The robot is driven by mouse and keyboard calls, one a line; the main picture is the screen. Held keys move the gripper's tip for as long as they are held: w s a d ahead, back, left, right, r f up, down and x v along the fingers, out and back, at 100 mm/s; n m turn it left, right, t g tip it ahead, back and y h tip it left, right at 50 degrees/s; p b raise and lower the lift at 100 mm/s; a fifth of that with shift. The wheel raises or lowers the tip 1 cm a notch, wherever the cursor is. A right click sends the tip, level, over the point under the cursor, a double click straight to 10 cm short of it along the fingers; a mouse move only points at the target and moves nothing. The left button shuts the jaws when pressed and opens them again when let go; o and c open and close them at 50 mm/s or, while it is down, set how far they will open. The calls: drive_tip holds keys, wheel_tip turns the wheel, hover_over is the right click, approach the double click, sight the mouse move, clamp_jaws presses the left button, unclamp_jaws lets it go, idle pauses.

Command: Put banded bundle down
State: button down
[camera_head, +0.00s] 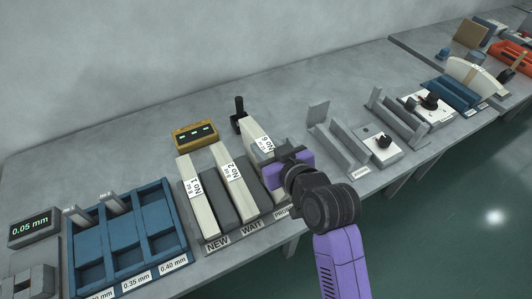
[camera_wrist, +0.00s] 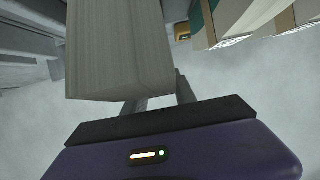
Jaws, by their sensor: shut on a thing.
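A pale banded bundle marked No 6 (camera_head: 257,138) is by my gripper (camera_head: 285,163), at the right part of a grey rack (camera_head: 212,245). In the wrist view, my gripper (camera_wrist: 160,97) is shut on a pale, layered bundle (camera_wrist: 120,50). My gripper hides the near part of the No 6 bundle in the head view. I cannot tell whether that bundle touches the rack. Bundles marked No 1 (camera_head: 198,195) and No 2 (camera_head: 230,168) lie in the rack to the left, behind the NEW and WAIT labels; a third label is partly hidden.
A blue compartment tray (camera_head: 125,235) and a 0.05 mm display (camera_head: 35,228) stand at the left. A yellow counter box (camera_head: 195,133) and a black-handled tool (camera_head: 239,108) stand behind the rack. Grey forming fixtures (camera_head: 340,145) and a knob box (camera_head: 380,145) stand right.

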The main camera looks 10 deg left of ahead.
drive_tip(key=shift+f, duration=1.3)
drive_tip(key=c, duration=1)
unclamp_jaws()
drive_tip(key=shift+f, duration=0.15)
